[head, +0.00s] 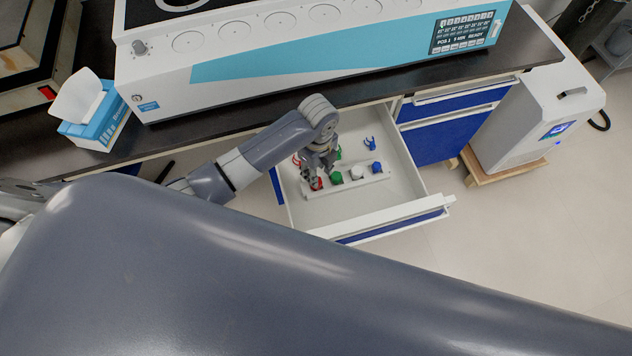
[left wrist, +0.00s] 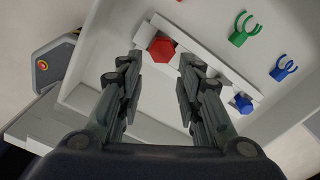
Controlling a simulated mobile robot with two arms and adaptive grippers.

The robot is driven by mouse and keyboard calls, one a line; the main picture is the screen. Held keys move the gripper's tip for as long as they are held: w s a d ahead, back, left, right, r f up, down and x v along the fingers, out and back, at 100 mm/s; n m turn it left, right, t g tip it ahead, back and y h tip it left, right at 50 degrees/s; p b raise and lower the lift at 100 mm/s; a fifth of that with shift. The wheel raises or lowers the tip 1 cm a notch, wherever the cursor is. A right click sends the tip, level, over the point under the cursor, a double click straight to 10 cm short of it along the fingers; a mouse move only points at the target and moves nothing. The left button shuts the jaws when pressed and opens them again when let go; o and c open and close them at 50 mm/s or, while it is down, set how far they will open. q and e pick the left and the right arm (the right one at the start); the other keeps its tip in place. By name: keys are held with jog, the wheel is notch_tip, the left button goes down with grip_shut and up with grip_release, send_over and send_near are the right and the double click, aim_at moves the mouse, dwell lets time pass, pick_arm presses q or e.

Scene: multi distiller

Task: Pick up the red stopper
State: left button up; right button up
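The red stopper (head: 317,184) stands at the left end of a white rack (head: 346,185) inside the open drawer. In the left wrist view the red stopper (left wrist: 162,49) shows a hexagonal top, seen between and beyond my fingertips. My left gripper (head: 313,174) points down over the red stopper's end of the rack. In the left wrist view its fingers (left wrist: 161,62) are spread wide with nothing held between them. Whether the fingertips reach down to the stopper's height is hard to tell. My right gripper is not in view.
Green (head: 337,178), white (head: 357,173) and blue (head: 377,168) stoppers share the rack. Green (left wrist: 242,30) and blue (left wrist: 283,68) clips lie beside it. Drawer walls (head: 408,163) surround them. The distiller (head: 330,55) stands on the bench above; the drawer's front floor is clear.

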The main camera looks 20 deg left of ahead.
pick_arm(q)
jog(key=shift+w+a+f, duration=0.1)
jog(key=shift+w+f, duration=0.05)
jog(key=shift+f, duration=3.35)
jog(key=shift+c, duration=0.3)
jog(key=shift+c, duration=1.4)
jog(key=shift+r, duration=0.1)
